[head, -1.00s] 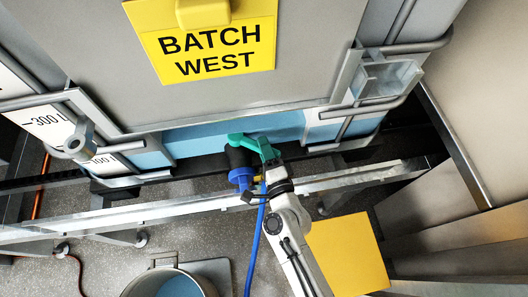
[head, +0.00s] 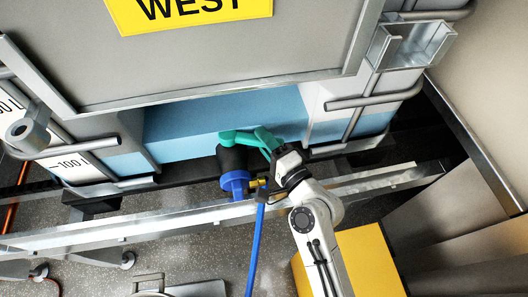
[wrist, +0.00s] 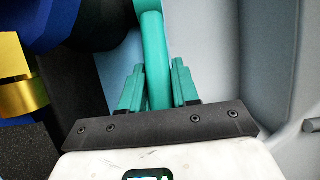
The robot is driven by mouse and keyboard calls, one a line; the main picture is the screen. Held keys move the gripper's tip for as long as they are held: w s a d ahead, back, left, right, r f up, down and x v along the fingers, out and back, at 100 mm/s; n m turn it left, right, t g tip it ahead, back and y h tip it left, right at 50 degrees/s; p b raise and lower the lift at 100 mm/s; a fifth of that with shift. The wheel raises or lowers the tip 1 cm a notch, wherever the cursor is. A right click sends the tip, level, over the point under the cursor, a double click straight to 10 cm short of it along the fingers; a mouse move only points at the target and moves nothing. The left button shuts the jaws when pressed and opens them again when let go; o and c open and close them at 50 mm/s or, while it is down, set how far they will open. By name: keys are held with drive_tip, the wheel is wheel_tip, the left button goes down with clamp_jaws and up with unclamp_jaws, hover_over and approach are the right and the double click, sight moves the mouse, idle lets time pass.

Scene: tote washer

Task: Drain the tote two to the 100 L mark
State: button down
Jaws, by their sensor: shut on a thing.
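The tote (head: 220,60) carries a yellow sign ending in "WEST"; "two" is not readable on it. Blue liquid (head: 220,125) shows through its lower wall. The 100 L mark (head: 70,164) is on a white scale at the left; the liquid's edge looks close to its height, but I cannot tell exactly. A black valve with a blue collar (head: 235,182) sits low on the front. My gripper (head: 275,147) is shut on its green handle (head: 238,138). In the wrist view, the handle (wrist: 153,40) passes between the fingers of my gripper (wrist: 157,82).
A blue hose (head: 254,250) hangs below the valve. A metal rail (head: 120,222) runs across in front. A yellow block (head: 370,262) stands at right. Grey panels line the right side.

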drive_tip(key=shift+w+a+f+n+g+y+b, duration=0.1)
drive_tip(key=shift+w+n+g+y+b, duration=0.95)
drive_tip(key=shift+b, duration=1.15)
drive_tip(key=shift+w+f+n+g+y+b, duration=0.1)
drive_tip(key=shift+w+n+g+y+b, duration=0.6)
drive_tip(key=shift+n+g+y+b, duration=1.05)
drive_tip(key=shift+r+m+h+b, duration=0.15)
drive_tip(key=shift+m+h+b, duration=0.35)
drive_tip(key=shift+h, duration=0.1)
drive_tip(key=c, duration=0.9)
unclamp_jaws()
drive_tip(key=shift+w, duration=0.1)
drive_tip(key=v, duration=1)
drive_tip(key=shift+s+d, duration=0.25)
drive_tip(key=shift+d, duration=0.05)
